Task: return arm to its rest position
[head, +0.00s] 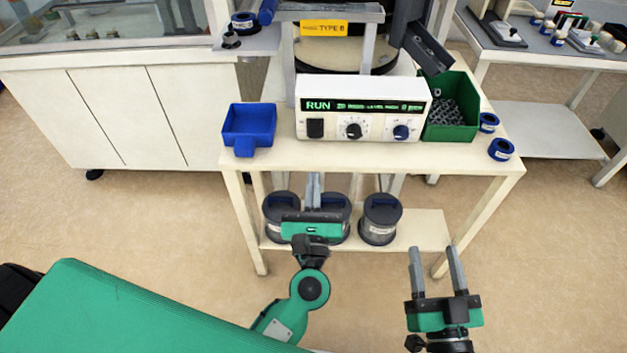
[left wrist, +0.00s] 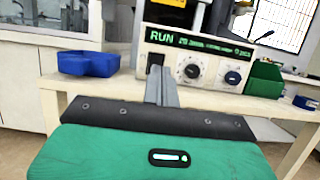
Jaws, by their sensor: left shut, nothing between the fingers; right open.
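My left gripper (head: 314,190) is shut and empty in the head view, in front of the cream table (head: 290,157) and below its top's front edge in the picture. Its closed fingers also show in the left wrist view (left wrist: 161,87), pointing toward the control box (left wrist: 195,60).
On the table stand a blue scoop tray (head: 249,124), the white control box (head: 362,91) reading RUN, a green bin (head: 452,129) of metal parts and two blue rings (head: 501,149). Dark lidded canisters (head: 380,220) stand on the lower shelf (head: 425,228). Floor is open at right.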

